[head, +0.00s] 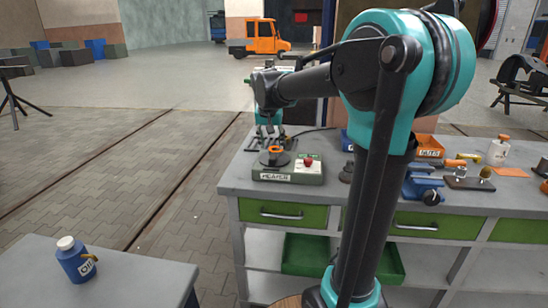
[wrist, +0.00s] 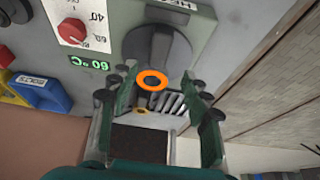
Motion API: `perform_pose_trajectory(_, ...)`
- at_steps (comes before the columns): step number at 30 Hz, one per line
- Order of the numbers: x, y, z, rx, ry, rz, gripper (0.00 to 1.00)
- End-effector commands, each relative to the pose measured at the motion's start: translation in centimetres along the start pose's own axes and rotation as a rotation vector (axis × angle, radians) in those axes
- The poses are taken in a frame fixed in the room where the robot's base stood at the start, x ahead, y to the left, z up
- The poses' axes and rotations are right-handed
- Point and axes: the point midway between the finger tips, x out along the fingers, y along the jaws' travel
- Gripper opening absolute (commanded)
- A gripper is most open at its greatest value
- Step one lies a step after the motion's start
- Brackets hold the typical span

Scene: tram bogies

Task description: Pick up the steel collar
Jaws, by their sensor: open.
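The heater (head: 290,172) is a grey-green box with a red knob, a green display and a dark round plate, on the workbench. An orange ring (wrist: 152,81) lies over the dark plate (wrist: 160,48) in the wrist view; the ring also shows in the head view (head: 276,150). It may be the steel collar, but I cannot tell its material. My gripper (head: 270,141) is open above the heater's far side. In the wrist view, the fingers of my gripper (wrist: 160,88) stand apart, with the ring between their tips. I cannot see contact.
A blue oil can (head: 76,260) stands on a separate grey table (head: 130,281). Paved floor (head: 110,200) lies open at left.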

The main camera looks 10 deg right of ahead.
Motion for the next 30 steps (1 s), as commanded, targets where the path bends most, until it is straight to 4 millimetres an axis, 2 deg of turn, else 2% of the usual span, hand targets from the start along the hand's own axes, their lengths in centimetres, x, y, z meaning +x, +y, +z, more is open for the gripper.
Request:
perform_pose_trajectory(7, 1.7, 0.1, 0.0, 0.001, 0.0, 0.0, 0.48)
perform_pose_trajectory(15, 5.3, 0.3, 0.2, 0.0, 0.0, 0.0, 0.48)
perform_pose_trajectory(25, 6.0, 0.3, 0.2, 0.0, 0.0, 0.0, 0.48)
perform_pose_trajectory(30, 6.0, 0.3, 0.2, 0.0, 0.0, 0.0, 0.27)
